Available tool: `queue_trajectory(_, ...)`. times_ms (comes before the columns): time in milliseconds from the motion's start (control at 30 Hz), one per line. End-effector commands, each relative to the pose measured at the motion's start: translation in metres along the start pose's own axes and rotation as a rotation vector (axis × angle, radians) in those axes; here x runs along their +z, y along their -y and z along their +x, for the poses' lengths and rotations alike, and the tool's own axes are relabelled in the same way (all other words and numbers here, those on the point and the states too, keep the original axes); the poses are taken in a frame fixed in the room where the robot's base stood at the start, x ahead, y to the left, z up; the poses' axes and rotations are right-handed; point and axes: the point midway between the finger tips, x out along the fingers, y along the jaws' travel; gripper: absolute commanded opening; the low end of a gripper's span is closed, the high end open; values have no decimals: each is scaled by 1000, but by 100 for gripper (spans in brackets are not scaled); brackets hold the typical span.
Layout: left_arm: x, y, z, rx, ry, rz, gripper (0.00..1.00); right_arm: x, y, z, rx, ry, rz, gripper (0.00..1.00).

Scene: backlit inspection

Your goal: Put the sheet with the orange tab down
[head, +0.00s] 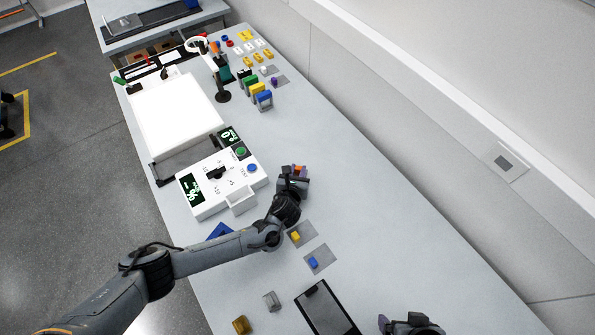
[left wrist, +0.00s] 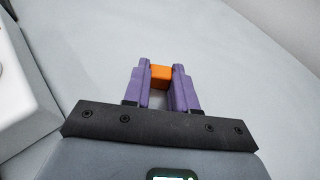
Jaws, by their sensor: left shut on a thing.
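My left gripper (head: 299,170) is over the table, just right of the white control box. In the left wrist view its purple fingers (left wrist: 161,85) are shut on an orange tab (left wrist: 160,76). The sheet below the tab is hidden or too faint to make out, and I cannot tell whether it touches the table. Two other tabbed sheets lie flat nearby: one with a yellow tab (head: 295,236) and one with a blue tab (head: 313,262). My right gripper is only partly in view at the bottom edge, with a purple finger showing.
The white control box (head: 223,184) with dials and displays stands left of the gripper, beyond it a bright white light panel (head: 176,112). A dark framed plate (head: 326,308) lies at the front. Several coloured blocks and tabbed pieces stand at the far end. The table's right side is clear.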

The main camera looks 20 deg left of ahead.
Motion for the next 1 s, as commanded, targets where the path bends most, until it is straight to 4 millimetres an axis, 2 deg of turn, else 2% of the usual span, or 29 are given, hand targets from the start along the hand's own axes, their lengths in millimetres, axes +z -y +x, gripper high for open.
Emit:
queue_trajectory(167, -3, 0, 1, 0, 0, 0, 0, 0, 0, 1, 0, 0, 0, 92)
queue_trajectory(200, -3, 0, 1, 0, 0, 0, 29, 0, 0, 1, 0, 0, 0, 92)
queue_trajectory(367, -3, 0, 1, 0, 0, 0, 52, 0, 0, 1, 1, 0, -2, 92)
queue_trajectory(733, 1, 0, -1, 0, 0, 0, 52, 0, -2, -1, 7, 2, -10, 92)
queue_trajectory(867, 1, 0, -14, 0, -1, 1, 52, -1, -2, -5, 7, 2, -9, 92)
queue_trajectory(1000, 2, 0, -38, -2, -2, -1, 52, -3, -2, -11, 6, 2, -9, 92)
